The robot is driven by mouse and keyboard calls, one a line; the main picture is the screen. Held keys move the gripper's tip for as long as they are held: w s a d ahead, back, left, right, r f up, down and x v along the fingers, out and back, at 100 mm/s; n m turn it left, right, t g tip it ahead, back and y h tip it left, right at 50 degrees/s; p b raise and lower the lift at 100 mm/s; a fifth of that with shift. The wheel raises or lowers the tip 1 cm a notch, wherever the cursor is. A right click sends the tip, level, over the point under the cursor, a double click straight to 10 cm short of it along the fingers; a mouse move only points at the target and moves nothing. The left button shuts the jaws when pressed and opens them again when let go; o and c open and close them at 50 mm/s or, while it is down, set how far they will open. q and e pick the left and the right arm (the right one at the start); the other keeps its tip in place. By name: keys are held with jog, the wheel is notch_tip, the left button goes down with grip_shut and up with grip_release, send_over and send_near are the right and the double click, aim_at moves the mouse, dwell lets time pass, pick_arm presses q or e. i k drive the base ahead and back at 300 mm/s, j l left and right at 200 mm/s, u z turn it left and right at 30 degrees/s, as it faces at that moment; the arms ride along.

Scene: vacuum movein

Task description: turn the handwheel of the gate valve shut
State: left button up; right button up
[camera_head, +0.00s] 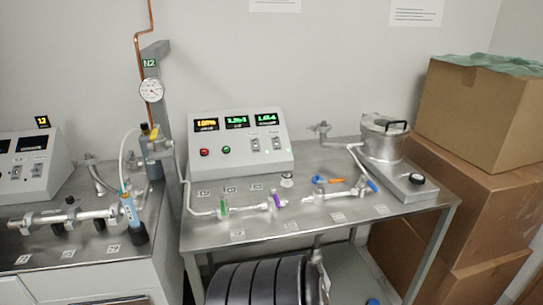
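Neither of my grippers is in view. On the right of the main steel table, a flat grey body (397,183) extends forward from under a silver lidded chamber (383,144). A small round black knob (417,179) with a pale centre sits on this body. It looks like the gate valve's handwheel, but it is too small to be certain or to tell how far it is turned. Left of it on the pipework are a blue handle (372,185), an orange handle (332,180), a purple handle (278,200) and a green handle (223,207).
A control box (240,145) with lit displays stands at the table's back. A black ribbed body (262,283) is below the table. Cardboard boxes (480,115) are stacked close on the right. A second bench (75,250) with pipework stands left.

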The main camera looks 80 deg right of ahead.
aim_at(416, 179)
jog(key=z, duration=3.6)
